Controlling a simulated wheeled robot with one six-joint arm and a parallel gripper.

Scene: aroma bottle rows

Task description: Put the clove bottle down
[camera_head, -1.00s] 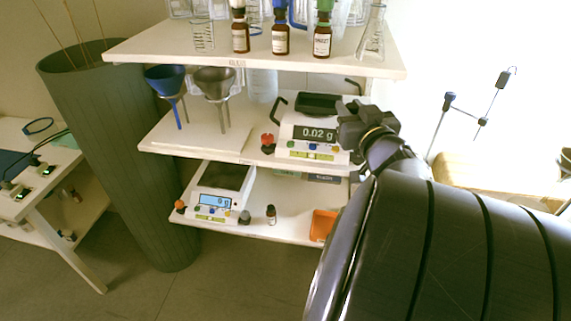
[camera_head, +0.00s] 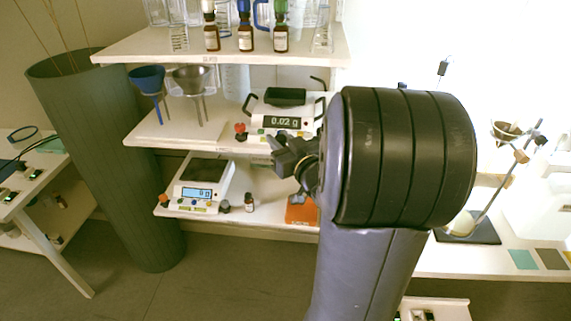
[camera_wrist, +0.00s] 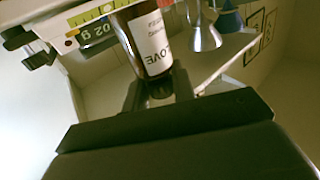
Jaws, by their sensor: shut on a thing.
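The clove bottle (camera_wrist: 148,45) is a brown bottle with a white label, and part of the word "CLOVE" reads in the wrist view. My gripper (camera_wrist: 165,88) is shut on it. In the head view my gripper (camera_head: 284,158) is in front of the shelf unit, between the middle and lower shelves, right of the lower scale. The bottle cannot be made out in the head view.
The middle shelf (camera_head: 165,128) holds a scale reading 0.02 g (camera_head: 283,118) and funnels (camera_head: 192,78). Three capped bottles (camera_head: 246,38) stand on the top shelf.

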